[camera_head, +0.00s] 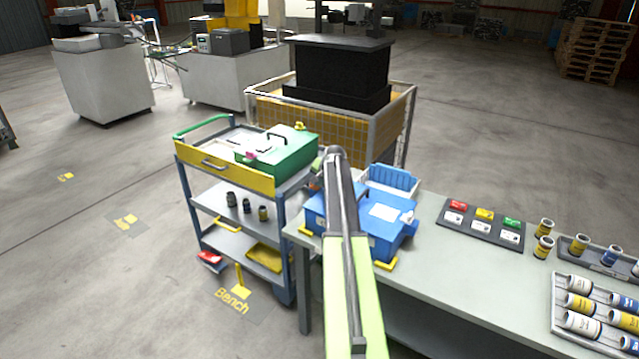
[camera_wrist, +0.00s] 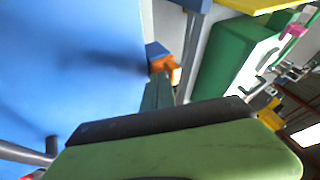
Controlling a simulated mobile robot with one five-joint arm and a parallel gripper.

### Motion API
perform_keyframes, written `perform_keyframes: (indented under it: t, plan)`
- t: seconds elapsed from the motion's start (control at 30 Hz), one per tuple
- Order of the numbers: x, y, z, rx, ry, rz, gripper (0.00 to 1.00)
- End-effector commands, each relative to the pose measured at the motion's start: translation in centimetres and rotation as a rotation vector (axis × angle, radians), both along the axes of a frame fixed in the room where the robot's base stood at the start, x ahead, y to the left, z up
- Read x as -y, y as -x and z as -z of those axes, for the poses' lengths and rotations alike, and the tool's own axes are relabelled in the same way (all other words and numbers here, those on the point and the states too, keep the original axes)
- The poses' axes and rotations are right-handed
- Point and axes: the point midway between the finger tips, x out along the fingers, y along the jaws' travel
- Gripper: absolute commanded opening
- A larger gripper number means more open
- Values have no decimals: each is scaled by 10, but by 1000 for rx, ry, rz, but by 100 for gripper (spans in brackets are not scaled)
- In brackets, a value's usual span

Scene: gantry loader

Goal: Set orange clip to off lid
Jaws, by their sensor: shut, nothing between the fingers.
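The blue case (camera_head: 346,222) stands on the bench, with a white label on its lid. In the wrist view its broad blue surface (camera_wrist: 70,60) fills the left side. The orange clip (camera_wrist: 173,71) shows at the right edge of that blue surface, beside a small blue block. In the head view my arm largely hides the clip. My gripper (camera_wrist: 158,95) is shut and empty, with its tip close below the clip in the wrist view. I cannot tell whether it touches the clip. In the head view my arm reaches over the case, and the fingertips are not clear.
A trolley with a green case (camera_head: 290,152) stands left of the bench (camera_head: 455,262). A blue bin (camera_head: 390,183) is behind the blue case. A dark tray (camera_head: 483,224) with coloured blocks and several jars lie to the right. Yellow corner pieces border the blue case.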

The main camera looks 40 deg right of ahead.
Motion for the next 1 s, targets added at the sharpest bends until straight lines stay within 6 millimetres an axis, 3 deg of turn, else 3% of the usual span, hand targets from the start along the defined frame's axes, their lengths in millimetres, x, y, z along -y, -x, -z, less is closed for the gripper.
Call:
perform_keyframes:
  t: [0.17,0.3,0.53,1.0]
  plan:
    - [5,20,0,-1,1,-2,0]
    - [-2,41,-36,-1,0,0,0]
    - [-17,68,-76,-1,0,-2,0]
    - [-21,74,-80,-1,1,-4,0]
